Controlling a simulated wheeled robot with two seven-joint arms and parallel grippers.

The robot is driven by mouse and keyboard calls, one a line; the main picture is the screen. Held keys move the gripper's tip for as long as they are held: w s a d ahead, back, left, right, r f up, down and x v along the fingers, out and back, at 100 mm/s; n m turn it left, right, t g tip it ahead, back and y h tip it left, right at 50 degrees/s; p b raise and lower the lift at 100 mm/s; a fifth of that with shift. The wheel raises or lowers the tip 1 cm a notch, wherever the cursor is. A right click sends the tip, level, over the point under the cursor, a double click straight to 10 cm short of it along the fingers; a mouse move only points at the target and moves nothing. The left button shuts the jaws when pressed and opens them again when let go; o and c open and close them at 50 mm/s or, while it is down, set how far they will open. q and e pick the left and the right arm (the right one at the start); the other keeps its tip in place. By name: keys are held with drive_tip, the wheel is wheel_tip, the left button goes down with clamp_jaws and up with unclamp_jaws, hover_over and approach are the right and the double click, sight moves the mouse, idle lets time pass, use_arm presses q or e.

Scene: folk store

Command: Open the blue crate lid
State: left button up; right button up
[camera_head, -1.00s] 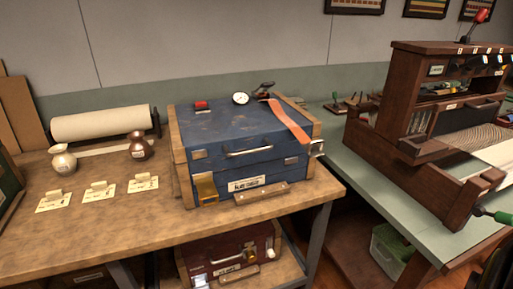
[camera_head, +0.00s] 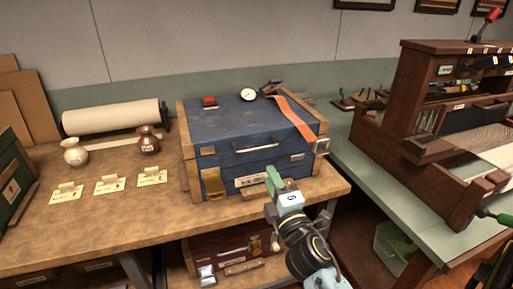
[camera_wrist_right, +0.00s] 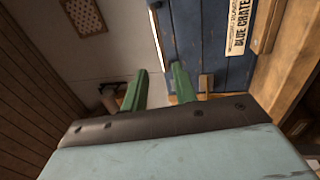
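The blue crate (camera_head: 228,160) stands on the wooden table with its lid (camera_head: 225,123) down. A metal handle (camera_head: 255,148) is on the lid's front. A "BLUE CRATE" label shows in the right wrist view (camera_wrist_right: 238,26). My right gripper (camera_head: 282,180) is before the crate's lower front, below the handle. Its two green fingers are apart and empty in the right wrist view (camera_wrist_right: 159,84).
On the lid lie a red block (camera_head: 209,101), a white dial (camera_head: 248,94), a dark tool (camera_head: 269,86) and an orange strap (camera_head: 292,116). A dark red crate (camera_head: 228,250) sits below.

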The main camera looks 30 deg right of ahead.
sight(256, 148)
drive_tip(key=x, duration=1.2)
drive_tip(key=shift+s, duration=0.1)
clamp_jaws()
